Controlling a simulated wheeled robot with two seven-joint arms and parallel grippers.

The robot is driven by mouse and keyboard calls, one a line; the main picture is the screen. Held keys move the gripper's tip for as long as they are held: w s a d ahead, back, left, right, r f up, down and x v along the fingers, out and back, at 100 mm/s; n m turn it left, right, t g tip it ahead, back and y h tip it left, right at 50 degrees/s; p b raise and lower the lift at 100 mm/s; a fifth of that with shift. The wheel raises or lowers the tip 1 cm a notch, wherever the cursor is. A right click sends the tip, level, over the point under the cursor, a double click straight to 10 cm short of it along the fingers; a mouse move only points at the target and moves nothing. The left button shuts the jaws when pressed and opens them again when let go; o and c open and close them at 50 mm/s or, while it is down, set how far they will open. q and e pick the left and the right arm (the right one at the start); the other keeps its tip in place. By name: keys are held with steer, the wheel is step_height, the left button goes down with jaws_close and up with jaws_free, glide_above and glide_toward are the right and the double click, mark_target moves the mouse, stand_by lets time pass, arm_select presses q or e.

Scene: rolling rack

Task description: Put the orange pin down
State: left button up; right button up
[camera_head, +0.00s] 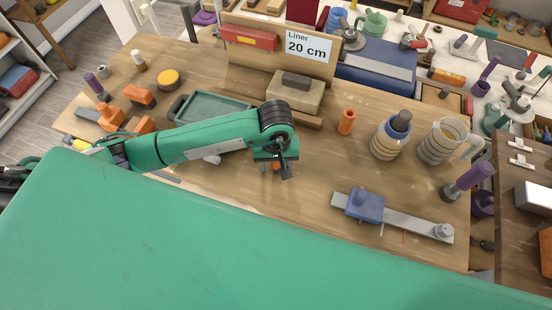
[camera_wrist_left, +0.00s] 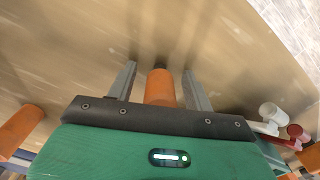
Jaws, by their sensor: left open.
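The orange pin (camera_wrist_left: 160,88) is between the two fingers of my left gripper (camera_wrist_left: 159,70) in the left wrist view. A gap shows on each side of it, so the open fingers do not grip it. In the head view a small part of the orange pin (camera_head: 276,166) shows below my left gripper (camera_head: 284,170), low over the wooden table; the rest is hidden. Whether the pin's lower end rests on the wood I cannot tell. A second orange pin (camera_head: 346,121) stands upright on the table, apart from the gripper. My right gripper is not in view.
A green tray (camera_head: 210,106) lies behind my left arm. A block on a wooden base (camera_head: 295,94) is at the back. Ringed cups (camera_head: 386,142) and a blue slider on a metal bar (camera_head: 365,205) are to the right. Bare wood lies between the gripper and slider.

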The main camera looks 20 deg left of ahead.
arm_select(q)
steer(key=shift+c, duration=0.2)
steer(key=c, duration=1)
jaws_close()
steer(key=shift+r, duration=0.15)
